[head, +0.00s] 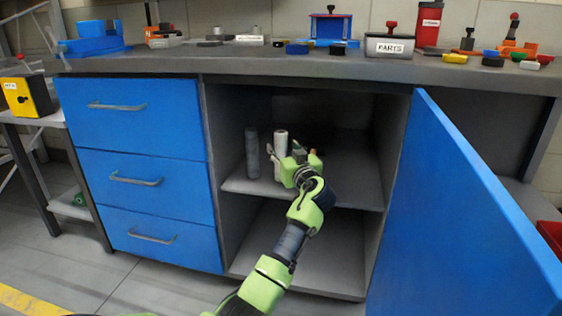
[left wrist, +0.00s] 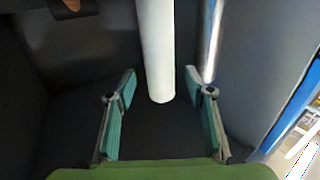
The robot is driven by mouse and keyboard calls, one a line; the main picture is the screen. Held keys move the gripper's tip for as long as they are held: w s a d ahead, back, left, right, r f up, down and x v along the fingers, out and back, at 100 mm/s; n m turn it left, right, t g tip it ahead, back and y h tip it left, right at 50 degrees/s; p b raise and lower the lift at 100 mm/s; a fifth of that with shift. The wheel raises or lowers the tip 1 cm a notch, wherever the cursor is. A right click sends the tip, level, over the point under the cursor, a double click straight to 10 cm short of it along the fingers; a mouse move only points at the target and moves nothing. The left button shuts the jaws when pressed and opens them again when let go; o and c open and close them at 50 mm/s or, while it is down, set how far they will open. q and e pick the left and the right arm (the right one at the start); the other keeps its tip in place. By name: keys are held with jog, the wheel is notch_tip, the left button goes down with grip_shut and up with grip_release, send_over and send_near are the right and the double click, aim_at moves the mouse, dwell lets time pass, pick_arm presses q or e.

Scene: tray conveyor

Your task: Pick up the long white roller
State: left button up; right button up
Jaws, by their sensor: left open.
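The long white roller (head: 281,139) stands upright on the upper shelf inside the open cabinet, partly hidden by my gripper in the head view. It also shows in the left wrist view (left wrist: 157,48), its lower end lying between the fingers in the picture. My left gripper (head: 284,156) is open at the front of this roller. Its two fingers show apart in the left wrist view (left wrist: 168,86), one to each side of the roller, with gaps. I cannot tell how deep the roller sits between them. My right gripper is not in view.
A grey roller (head: 252,153) stands left of the white one; in the left wrist view a shiny roller (left wrist: 210,40) is close to the right finger. The blue door (head: 465,210) is swung open at right. The shelf's (head: 350,185) right side looks mostly clear.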

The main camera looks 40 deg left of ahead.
pick_arm(q)
jog(key=b+x, duration=0.1)
jog(key=x, duration=0.2)
jog(key=shift+w+a+f, duration=0.15)
jog(key=shift+a, duration=0.05)
grip_shut()
jog(key=shift+r, duration=0.2)
